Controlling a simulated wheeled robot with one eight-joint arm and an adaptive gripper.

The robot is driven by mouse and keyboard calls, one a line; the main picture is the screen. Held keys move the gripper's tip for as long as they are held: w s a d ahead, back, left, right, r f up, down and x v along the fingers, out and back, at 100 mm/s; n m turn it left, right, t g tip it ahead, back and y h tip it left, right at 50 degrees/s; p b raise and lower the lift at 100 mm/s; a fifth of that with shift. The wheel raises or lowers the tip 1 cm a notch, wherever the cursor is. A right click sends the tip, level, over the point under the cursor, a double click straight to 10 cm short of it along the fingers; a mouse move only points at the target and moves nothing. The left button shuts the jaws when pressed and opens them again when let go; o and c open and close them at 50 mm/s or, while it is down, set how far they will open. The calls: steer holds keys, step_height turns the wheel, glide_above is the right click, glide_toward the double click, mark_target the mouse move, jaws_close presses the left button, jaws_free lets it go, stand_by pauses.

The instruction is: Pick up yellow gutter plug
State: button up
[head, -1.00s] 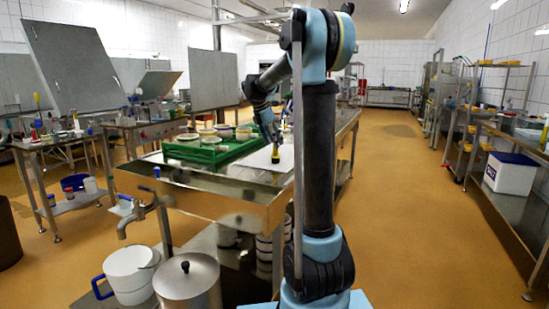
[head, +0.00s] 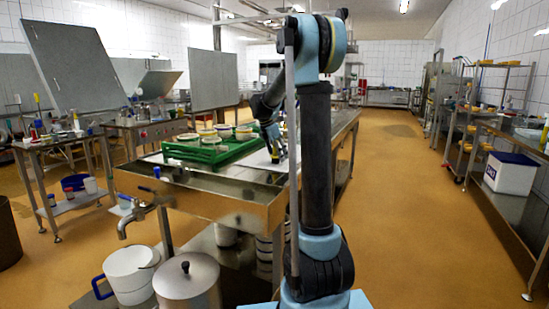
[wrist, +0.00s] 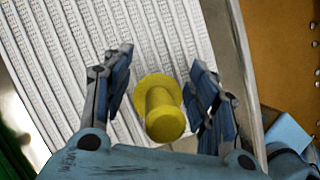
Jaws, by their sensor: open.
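The yellow gutter plug (wrist: 160,108) is a round-headed peg with a wider flange, standing on a white ridged mat (wrist: 105,50) in the wrist view. My gripper (wrist: 162,68) is open, with one finger on each side of the plug. A gap shows between the plug and the left finger; the right finger is very close to it, and I cannot tell whether they touch. In the head view my gripper (head: 277,150) is low over the white mat (head: 260,160) on the steel table, and the plug is hard to make out there.
A green crate (head: 205,152) with several moulds stands left of my gripper on the steel table (head: 225,190). A raised metal edge (wrist: 240,60) runs along the mat's right side. Floor is clear to the right of the table.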

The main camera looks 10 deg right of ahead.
steer(key=c, duration=1)
steer(key=shift+r, duration=0.1)
steer(key=shift+c, duration=0.2)
